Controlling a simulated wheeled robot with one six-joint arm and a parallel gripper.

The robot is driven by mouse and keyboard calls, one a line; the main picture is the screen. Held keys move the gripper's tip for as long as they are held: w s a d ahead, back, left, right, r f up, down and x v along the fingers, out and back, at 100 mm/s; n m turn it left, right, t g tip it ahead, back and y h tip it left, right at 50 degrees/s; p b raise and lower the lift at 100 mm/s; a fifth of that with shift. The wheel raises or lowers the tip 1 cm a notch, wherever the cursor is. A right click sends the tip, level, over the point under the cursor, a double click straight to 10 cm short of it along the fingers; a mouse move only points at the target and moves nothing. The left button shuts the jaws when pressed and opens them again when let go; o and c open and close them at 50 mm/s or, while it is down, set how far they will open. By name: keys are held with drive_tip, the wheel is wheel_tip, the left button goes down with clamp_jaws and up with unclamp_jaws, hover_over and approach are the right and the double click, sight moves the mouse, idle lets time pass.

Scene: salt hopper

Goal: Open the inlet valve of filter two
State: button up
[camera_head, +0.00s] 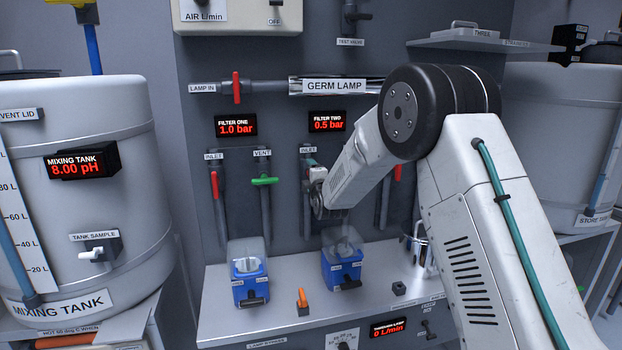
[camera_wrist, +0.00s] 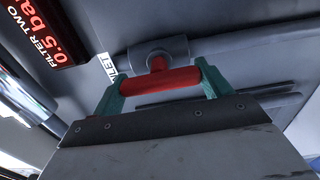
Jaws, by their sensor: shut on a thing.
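The inlet valve of filter two has a red bar handle (camera_wrist: 160,82) on a grey valve body (camera_wrist: 160,52). In the wrist view the handle lies roughly along the grey pipe, slightly tilted. My gripper (camera_wrist: 161,80) is shut on it, with a teal finger at each end. In the head view my gripper (camera_head: 313,172) is just below the INLET label (camera_head: 308,149), and it and the wrist hide the handle. The filter two display (camera_head: 327,121) reads 0.5 bar. The filter two housing (camera_head: 342,268), blue with a clear bowl, stands on the shelf below.
Filter one's red inlet handle (camera_head: 215,184) and green vent handle (camera_head: 264,181) are to the left. The germ lamp (camera_head: 335,86) runs above. The mixing tank (camera_head: 80,220) stands at left.

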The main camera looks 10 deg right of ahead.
idle(0.3)
drive_tip(key=o, duration=1)
drive_tip(key=shift+s, duration=0.1)
drive_tip(key=s, duration=0.7)
drive_tip(key=shift+s, duration=0.35)
